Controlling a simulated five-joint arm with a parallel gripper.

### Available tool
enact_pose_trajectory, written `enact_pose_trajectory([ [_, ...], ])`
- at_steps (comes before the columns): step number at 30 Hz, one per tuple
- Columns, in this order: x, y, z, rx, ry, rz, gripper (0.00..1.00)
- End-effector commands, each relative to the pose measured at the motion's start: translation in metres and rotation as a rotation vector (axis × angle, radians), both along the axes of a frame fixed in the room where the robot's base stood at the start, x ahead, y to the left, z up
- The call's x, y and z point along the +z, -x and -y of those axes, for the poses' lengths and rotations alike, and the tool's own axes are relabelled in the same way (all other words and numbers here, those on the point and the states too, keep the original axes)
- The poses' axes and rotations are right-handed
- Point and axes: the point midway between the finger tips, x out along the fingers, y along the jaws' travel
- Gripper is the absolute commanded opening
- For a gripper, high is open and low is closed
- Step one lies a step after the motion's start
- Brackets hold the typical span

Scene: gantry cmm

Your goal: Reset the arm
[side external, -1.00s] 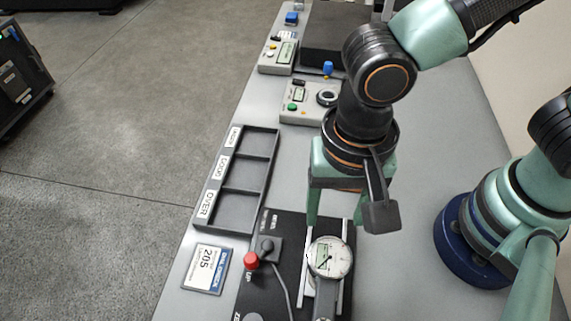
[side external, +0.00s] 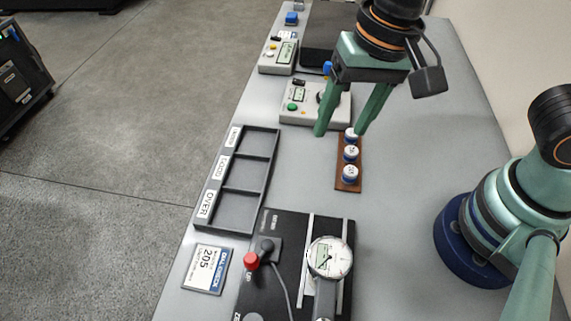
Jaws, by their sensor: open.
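My gripper (side external: 338,135) is open and empty, fingers pointing down, over the far middle part of the table. Its fingertips are near the far end of a brown wooden strip (side external: 341,179) that bears three blue-and-white round pieces (side external: 351,153) in a row. The right finger overlaps the far piece in the picture; I cannot tell whether it touches. The base of my arm stands at the right.
A three-compartment tray (side external: 262,186) with labels is empty at left. In front are a dial gauge (side external: 330,256) on a black plate (side external: 290,226), a red knob (side external: 251,261) and a card (side external: 206,269). Control boxes (side external: 300,108) stand behind. The table (side external: 410,150) is bare right of the strip.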

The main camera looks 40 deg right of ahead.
Motion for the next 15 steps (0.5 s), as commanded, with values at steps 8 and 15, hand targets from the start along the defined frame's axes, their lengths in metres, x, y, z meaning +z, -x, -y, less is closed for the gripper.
enact_pose_trajectory([
  [8,0.034,-0.046,0.109,0.201,0.070,0.240,0.65],
  [15,0.050,-0.051,0.170,0.328,0.199,0.352,0.65],
])
